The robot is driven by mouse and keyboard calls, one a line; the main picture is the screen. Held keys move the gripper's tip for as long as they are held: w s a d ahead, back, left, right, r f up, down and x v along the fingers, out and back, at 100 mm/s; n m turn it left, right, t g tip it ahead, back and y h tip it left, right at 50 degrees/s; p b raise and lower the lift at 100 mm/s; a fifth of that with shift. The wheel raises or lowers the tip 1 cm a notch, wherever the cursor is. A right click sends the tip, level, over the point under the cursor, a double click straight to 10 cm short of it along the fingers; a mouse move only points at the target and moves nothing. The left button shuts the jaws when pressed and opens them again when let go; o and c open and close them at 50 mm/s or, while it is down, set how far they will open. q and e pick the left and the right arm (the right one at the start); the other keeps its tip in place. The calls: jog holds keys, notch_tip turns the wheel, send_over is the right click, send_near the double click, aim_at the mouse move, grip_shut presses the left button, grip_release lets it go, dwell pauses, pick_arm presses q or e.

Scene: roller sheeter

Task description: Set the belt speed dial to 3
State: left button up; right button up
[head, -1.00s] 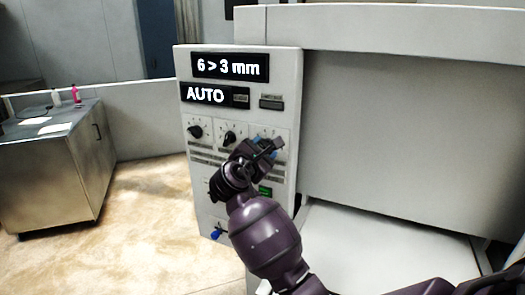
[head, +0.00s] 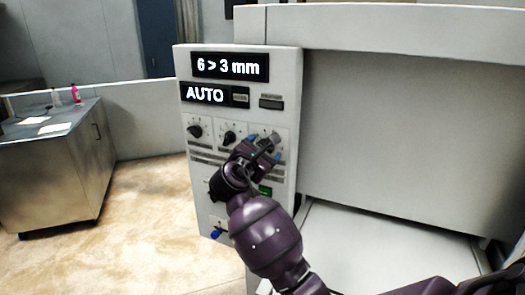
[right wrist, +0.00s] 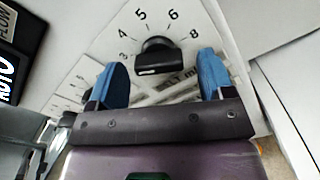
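A dial with a black knob (right wrist: 158,56) shows in the right wrist view. Its printed scale includes 3, 4, 5, 6 and 8. Its label below is partly covered and I cannot read it fully, nor tell where the knob points. My right gripper (right wrist: 162,80) is open, its two blue fingertips apart to left and right, just below the knob in the picture and not closed on it. In the head view my right gripper (head: 266,148) is in front of the rightmost dial on the control panel (head: 285,190) and mostly hides it. My left gripper is not in view.
Two other black dials, the left one (head: 195,132) and the middle one (head: 228,138), sit beside it. Displays above read "6 > 3 mm" (head: 230,67) and "AUTO" (head: 206,95). A green button (head: 265,190) lies below. A steel cabinet (head: 45,180) stands apart at left.

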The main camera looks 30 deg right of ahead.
jog(key=b+v, duration=0.1)
jog(key=v, duration=0.9)
jog(key=shift+s+a+b, duration=0.2)
jog(key=shift+a+b, duration=0.15)
dwell(0.7)
